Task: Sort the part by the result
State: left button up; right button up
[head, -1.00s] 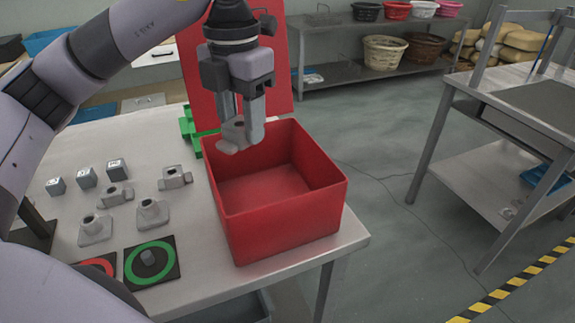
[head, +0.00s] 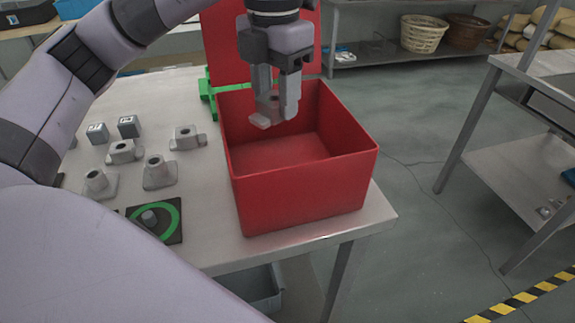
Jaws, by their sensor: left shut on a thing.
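My left gripper (head: 277,108) is shut on a grey metal part (head: 264,112). It holds the part over the open red box (head: 305,197), near the level of its rim. The box's floor looks bare where I can see it. Several similar grey parts stand on the table left of the box, among them one at the front (head: 159,172) and one at the back (head: 187,138). A black pad with a green ring (head: 170,232) lies at the table's front with a small grey piece (head: 149,218) on it. My right gripper is not in view.
Small grey blocks with marked tops (head: 129,127) stand at the back left of the table (head: 205,180). A green object (head: 207,92) is behind the box. A grey bin (head: 262,287) sits under the table. My arm hides the left front.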

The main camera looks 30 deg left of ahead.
pick_arm(q)
jog(key=shift+f, duration=0.25)
jog(key=o, duration=1.2)
jog(key=shift+o, duration=0.2)
notch_tip(320, 180, up, 7)
jog(key=p, duration=0.2)
